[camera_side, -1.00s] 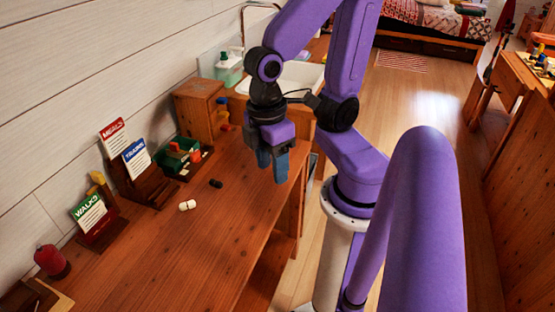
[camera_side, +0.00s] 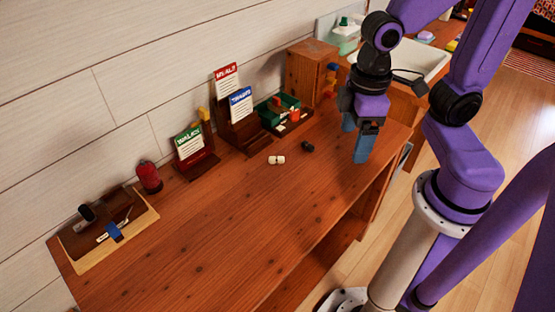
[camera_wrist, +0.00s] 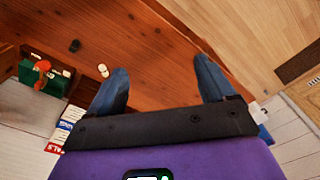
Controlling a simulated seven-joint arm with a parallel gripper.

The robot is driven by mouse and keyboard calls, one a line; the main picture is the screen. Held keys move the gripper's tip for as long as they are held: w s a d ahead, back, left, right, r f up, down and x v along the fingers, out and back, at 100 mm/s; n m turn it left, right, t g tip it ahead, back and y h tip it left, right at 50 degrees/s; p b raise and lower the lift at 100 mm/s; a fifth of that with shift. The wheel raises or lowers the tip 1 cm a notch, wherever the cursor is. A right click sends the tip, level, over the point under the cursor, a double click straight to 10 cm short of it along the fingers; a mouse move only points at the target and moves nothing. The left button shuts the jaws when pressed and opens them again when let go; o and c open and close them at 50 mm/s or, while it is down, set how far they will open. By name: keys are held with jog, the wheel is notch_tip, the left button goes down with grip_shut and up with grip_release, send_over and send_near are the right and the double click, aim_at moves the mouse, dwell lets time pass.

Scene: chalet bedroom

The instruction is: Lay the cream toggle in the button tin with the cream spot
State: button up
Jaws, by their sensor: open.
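A small cream piece (camera_side: 276,160), which looks like the cream toggle, lies on the wooden table; it also shows in the wrist view (camera_wrist: 103,70), near the left finger. A similar dark piece (camera_side: 308,147) lies beside it, apart from it. My gripper (camera_side: 356,142) is above the table's right part, to the right of both pieces. In the wrist view its blue fingers (camera_wrist: 160,66) are spread with nothing between them. I cannot make out a button tin with a cream spot in either view.
A green box (camera_side: 276,109) with small coloured things stands by the wall, next to card holders (camera_side: 240,104). A red object (camera_side: 149,177) and a brown folder-like thing (camera_side: 100,226) are further left. A wooden cabinet (camera_side: 311,66) stands behind. The table's front middle is clear.

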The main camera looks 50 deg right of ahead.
jog(key=w+f+m, duration=0.4)
jog(key=w+m, duration=0.5)
jog(key=w, duration=0.6)
jog(key=m, duration=0.9)
send_over(276, 156)
notch_tip(276, 156, down, 6)
notch_tip(276, 156, down, 17)
jog(key=shift+s+f, duration=0.1)
jog(key=shift+f, duration=0.1)
jog(key=c, duration=1.2)
